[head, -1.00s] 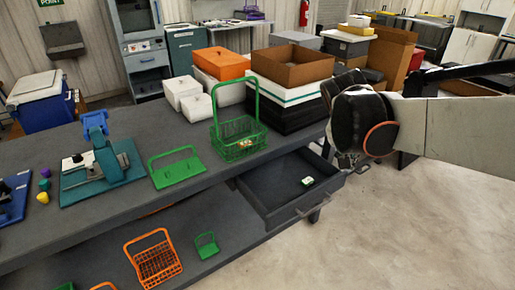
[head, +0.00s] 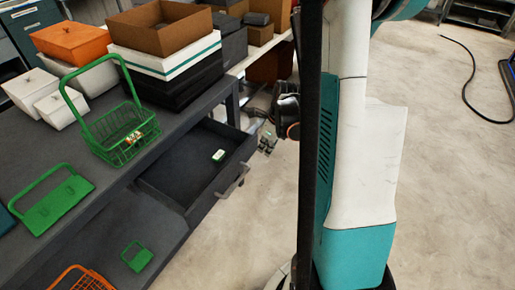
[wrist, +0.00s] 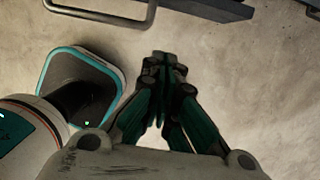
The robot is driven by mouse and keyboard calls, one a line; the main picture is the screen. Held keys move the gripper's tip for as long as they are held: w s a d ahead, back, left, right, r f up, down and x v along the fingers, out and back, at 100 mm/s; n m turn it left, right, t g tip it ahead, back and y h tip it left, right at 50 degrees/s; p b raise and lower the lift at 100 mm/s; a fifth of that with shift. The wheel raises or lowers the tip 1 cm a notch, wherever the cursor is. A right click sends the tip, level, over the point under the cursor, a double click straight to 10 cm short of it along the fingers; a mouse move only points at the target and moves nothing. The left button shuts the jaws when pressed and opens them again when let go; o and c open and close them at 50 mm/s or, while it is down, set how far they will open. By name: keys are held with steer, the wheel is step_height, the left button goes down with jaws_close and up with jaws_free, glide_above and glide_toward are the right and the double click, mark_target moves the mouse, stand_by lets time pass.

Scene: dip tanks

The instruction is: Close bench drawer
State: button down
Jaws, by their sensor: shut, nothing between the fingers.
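The dark grey bench drawer (head: 206,200) is pulled open under the bench top, and a small white and green item (head: 218,155) lies inside it. Its bar handle (head: 234,182) is on the front face. My gripper (head: 268,143) is just right of the drawer front's far end, apart from the handle. In the wrist view, my gripper (wrist: 165,58) is shut and empty above the floor. The drawer's edge (wrist: 210,8) and handle (wrist: 115,20) show at the top of that view, beyond the fingertips. My arm hides part of the floor.
The bench top (head: 60,140) holds a green wire basket (head: 125,135), a flat green rack (head: 55,198), white boxes and stacked cartons (head: 165,60). An orange basket (head: 80,280) and a small green one (head: 136,256) are on the lower shelf. The floor at right is mostly clear.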

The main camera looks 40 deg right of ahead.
steer(key=w+a+f+b, duration=0.2)
steer(key=w+f+b, duration=0.3)
steer(key=f, duration=0.3)
steer(key=shift+w+f, duration=0.25)
steer(key=shift+w, duration=0.2)
